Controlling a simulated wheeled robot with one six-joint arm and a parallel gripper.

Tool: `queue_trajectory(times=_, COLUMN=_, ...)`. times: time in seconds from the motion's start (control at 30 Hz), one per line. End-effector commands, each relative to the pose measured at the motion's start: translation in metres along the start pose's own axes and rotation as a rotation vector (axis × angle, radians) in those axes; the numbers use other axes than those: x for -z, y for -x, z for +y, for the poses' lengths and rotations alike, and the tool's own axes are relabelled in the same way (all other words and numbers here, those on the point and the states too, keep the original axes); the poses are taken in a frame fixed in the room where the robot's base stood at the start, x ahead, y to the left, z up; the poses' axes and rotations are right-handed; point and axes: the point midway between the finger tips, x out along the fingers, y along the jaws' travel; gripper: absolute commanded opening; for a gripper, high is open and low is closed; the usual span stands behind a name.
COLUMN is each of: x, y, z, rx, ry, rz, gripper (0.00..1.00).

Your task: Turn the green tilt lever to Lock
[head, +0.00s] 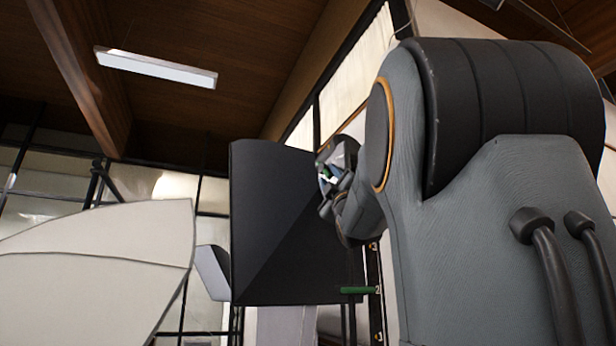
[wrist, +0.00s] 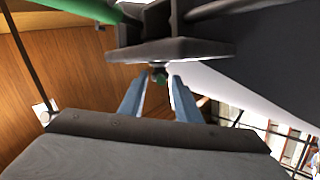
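A small dark knob with a greenish end (wrist: 160,74) shows between or beyond the fingertips; contact is unclear. In the head view my gripper is small, beside the panel's right edge. No Lock label is readable.
A dark flat plate (wrist: 170,50) lies across the view just beyond my fingertips. A large pale curved panel (head: 95,260) stands at left in the head view. My arm covers the right side. Windows and a wooden ceiling are behind.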

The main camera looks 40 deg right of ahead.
Motion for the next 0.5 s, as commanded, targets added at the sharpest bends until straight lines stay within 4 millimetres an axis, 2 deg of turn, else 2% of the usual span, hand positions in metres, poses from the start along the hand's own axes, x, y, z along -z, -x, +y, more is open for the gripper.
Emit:
queue_trajectory(times=0.03, x=0.001, y=-0.009, z=0.001, rx=0.002, ry=-0.002, rz=0.0, gripper=0.3)
queue_trajectory(times=0.2, x=0.0, y=-0.026, z=0.001, rx=0.001, ry=-0.003, rz=-0.001, gripper=0.3)
queue_trajectory(times=0.5, x=0.0, y=-0.034, z=-0.001, rx=0.001, ry=-0.002, rz=-0.001, gripper=0.3)
